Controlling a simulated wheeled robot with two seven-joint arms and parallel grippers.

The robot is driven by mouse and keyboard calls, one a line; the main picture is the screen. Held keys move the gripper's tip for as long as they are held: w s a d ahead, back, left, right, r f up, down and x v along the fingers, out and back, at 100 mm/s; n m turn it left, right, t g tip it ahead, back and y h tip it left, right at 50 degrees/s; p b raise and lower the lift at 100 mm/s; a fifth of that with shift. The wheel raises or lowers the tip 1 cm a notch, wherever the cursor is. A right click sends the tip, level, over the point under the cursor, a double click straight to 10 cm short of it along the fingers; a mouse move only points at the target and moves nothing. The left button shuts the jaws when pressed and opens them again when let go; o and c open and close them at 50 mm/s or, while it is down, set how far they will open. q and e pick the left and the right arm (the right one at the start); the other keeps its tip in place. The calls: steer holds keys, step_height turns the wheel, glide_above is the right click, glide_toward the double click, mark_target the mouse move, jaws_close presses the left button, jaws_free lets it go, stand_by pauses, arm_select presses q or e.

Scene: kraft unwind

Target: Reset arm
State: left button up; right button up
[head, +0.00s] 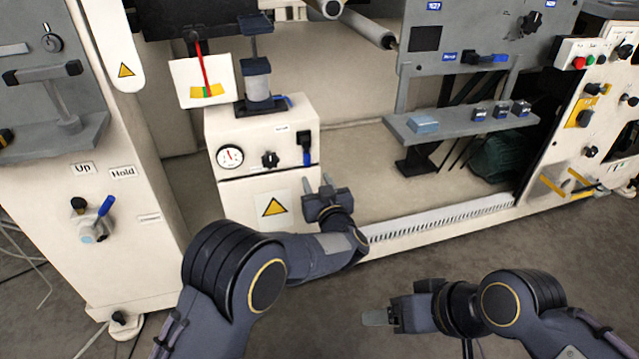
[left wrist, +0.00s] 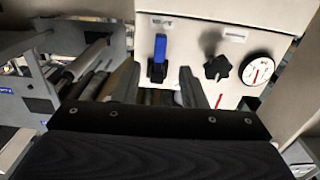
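My left gripper (head: 323,184) is in front of the right edge of the white control box (head: 262,135) in the head view. Its fingers stand apart with nothing visible between them, and they also show apart in the left wrist view (left wrist: 158,88). Past the fingers are a blue-handled switch (left wrist: 159,58), a black star knob (left wrist: 217,67) and a round gauge (left wrist: 258,69). The gripper looks clear of them. My right gripper (head: 378,317) is low over the floor, pointing left. Its fingers overlap in this view, so its opening is unclear.
A grey shelf (head: 460,123) with several small blocks is right of the box. A white slotted rail (head: 440,219) runs along the machine's lower edge. The left cabinet (head: 110,190) carries a blue-handled valve (head: 104,207). The grey floor (head: 400,270) in front is open.

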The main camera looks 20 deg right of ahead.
arm_select(q)
steer(key=w+a+r+g+h, duration=0.2)
steer(key=w+a+r+h, duration=0.15)
steer(key=a+r, duration=0.8)
steer(key=s+a+r+g+h, duration=0.25)
steer(key=s+a, duration=0.55)
steer(key=a, duration=0.5)
steer(key=s+a+f+g+y, duration=0.1)
steer(key=s+a+f+g, duration=0.3)
steer(key=s, duration=0.7)
steer(key=s+a+f+n+g, duration=0.1)
steer(key=s+a+f, duration=0.2)
steer(key=s+a, duration=0.55)
steer(key=s+a+f+g+y, duration=0.1)
steer(key=s+a+f+g, duration=0.15)
steer(key=s, duration=1.05)
step_height(320, 180, up, 37)
steer(key=p, duration=3.8)
steer(key=shift+s, duration=0.3)
